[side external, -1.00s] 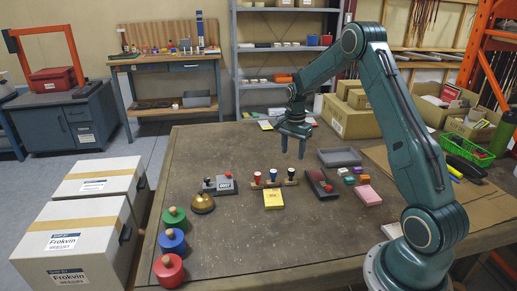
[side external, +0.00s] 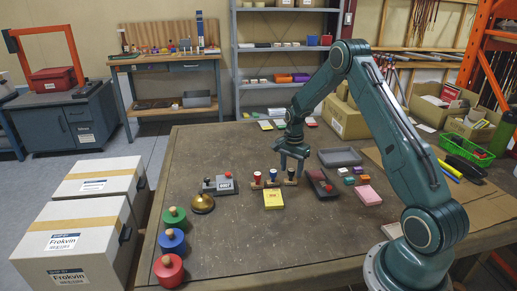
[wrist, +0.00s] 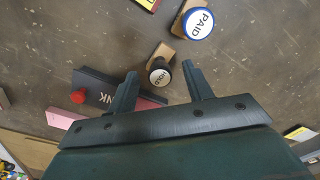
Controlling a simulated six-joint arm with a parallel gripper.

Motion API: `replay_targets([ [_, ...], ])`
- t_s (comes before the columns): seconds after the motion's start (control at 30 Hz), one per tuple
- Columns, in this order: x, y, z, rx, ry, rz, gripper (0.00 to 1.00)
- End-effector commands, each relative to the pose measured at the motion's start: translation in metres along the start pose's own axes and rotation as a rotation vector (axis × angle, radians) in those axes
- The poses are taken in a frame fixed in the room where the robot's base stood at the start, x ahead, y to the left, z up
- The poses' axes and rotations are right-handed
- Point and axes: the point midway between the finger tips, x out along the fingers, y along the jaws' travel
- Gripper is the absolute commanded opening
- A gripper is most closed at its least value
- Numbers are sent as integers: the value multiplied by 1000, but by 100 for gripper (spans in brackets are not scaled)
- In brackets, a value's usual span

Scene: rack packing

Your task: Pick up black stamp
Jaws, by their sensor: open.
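The black stamp (side external: 291,175) stands upright at the right end of a short row of stamps on the table. My gripper (side external: 292,162) is open and just above the black stamp, pointing down. In the wrist view my gripper (wrist: 159,72) has one finger on each side of the stamp's top, with nothing gripped. Whether the fingers touch it cannot be told.
The blue stamp (side external: 273,175) stands close to the left, and the red stamp (side external: 257,178) beyond it. A dark ink pad box (wrist: 98,88) with a red knob lies close on the right. A yellow pad (side external: 273,199) lies in front.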

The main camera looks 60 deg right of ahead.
Motion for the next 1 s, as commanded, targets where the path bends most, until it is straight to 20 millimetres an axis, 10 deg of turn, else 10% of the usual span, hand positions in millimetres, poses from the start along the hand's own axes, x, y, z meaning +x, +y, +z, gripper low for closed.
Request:
replay_targets([
  [0.73,19,0,0,0,0,0,51],
  [1.0,19,0,0,0,0,0,3],
])
